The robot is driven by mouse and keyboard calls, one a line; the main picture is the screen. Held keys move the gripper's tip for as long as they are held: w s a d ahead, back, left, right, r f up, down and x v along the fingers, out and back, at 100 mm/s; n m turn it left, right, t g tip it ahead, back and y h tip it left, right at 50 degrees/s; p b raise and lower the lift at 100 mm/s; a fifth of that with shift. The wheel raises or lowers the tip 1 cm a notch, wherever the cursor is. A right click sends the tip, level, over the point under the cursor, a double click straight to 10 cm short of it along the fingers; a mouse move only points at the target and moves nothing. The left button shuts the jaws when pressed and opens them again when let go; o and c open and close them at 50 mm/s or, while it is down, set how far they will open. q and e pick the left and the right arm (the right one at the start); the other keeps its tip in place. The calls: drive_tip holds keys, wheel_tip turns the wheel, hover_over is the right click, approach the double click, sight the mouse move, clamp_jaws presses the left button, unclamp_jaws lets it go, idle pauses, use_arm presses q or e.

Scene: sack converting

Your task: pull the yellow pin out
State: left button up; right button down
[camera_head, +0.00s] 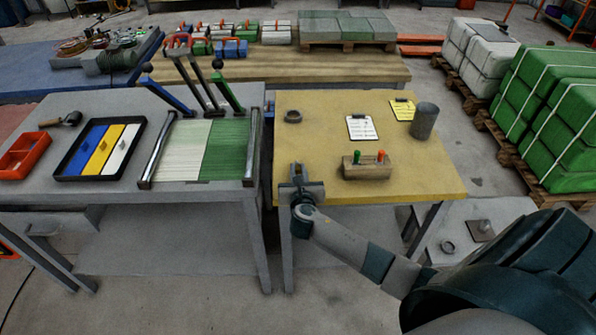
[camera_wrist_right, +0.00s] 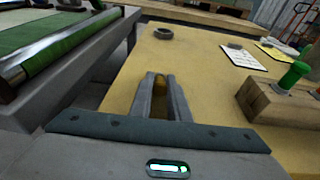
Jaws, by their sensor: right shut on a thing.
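A wooden block (camera_head: 367,172) stands near the front of the yellow-topped table. A green pin (camera_head: 381,156) and an orange-red pin (camera_head: 357,157) stand upright in it. My right gripper (camera_head: 298,169) is left of the block, apart from it, over the table's front left corner. In the right wrist view my right gripper (camera_wrist_right: 161,92) is shut on a small yellow piece, which looks like the yellow pin (camera_wrist_right: 160,84); the fingers hide most of it. The block also shows there at the right (camera_wrist_right: 275,105), with the green pin (camera_wrist_right: 294,74). My left gripper is out of view.
The yellow-topped table (camera_head: 318,155) also holds a dark ring (camera_head: 293,117), two clipboards (camera_head: 361,128) and a grey cup (camera_head: 424,121). A gap separates it from the grey table (camera_head: 100,105) with its tray (camera_head: 64,161) and levers.

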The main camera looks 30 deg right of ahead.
drive_tip(key=c, duration=1.6)
unclamp_jaws()
drive_tip(key=shift+s, duration=0.1)
drive_tip(key=b+v, duration=0.2)
drive_tip(key=v, duration=1.5)
drive_tip(key=shift+s+a, duration=0.1)
drive_tip(key=shift+a, duration=0.05)
